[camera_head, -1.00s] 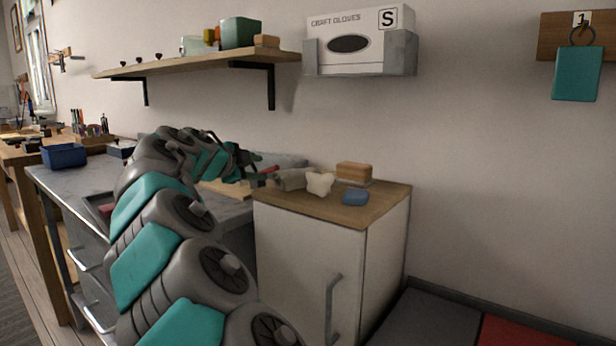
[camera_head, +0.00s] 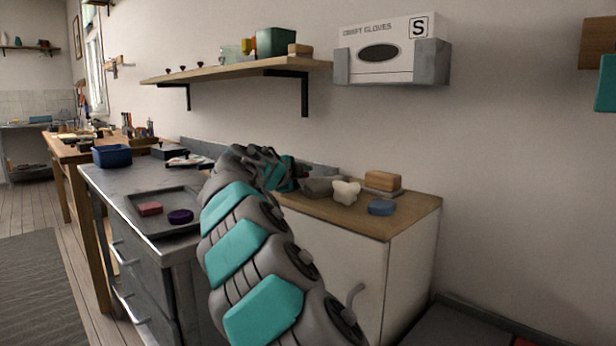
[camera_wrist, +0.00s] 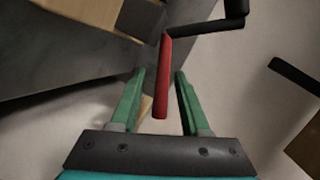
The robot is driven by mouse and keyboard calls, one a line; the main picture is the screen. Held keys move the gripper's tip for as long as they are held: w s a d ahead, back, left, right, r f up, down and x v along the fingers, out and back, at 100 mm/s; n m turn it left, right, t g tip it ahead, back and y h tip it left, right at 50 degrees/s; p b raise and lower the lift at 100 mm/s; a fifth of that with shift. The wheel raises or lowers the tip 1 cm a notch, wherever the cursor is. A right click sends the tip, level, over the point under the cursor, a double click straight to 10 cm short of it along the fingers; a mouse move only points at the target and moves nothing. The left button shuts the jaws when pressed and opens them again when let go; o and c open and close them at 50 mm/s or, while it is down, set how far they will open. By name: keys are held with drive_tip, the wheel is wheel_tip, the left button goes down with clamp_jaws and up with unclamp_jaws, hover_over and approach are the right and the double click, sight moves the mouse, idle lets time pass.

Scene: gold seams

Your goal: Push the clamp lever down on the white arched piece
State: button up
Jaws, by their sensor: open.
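In the wrist view a red lever (camera_wrist: 161,85) hangs from a black crank-shaped bar (camera_wrist: 205,27). My gripper (camera_wrist: 160,73) is open, with its two green fingers on either side of the red lever in the picture. I see gaps on both sides, and I cannot tell how deep the lever lies between the fingers. In the head view my gripper (camera_head: 284,172) is over the back of the counter, partly hidden by my arm. I cannot clearly make out the white arched piece in either view.
A wooden-topped cabinet (camera_head: 400,220) holds a cream lumpy piece (camera_head: 346,191), a blue sponge (camera_head: 381,208) and a tan block (camera_head: 382,181). A tray (camera_head: 150,193) with red and purple items lies left of my arm. A shelf (camera_head: 235,70) hangs above.

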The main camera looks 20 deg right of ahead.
drive_tip(key=shift+w+d, duration=0.2)
drive_tip(key=shift+d, duration=0.1)
clamp_jaws()
idle(1.3)
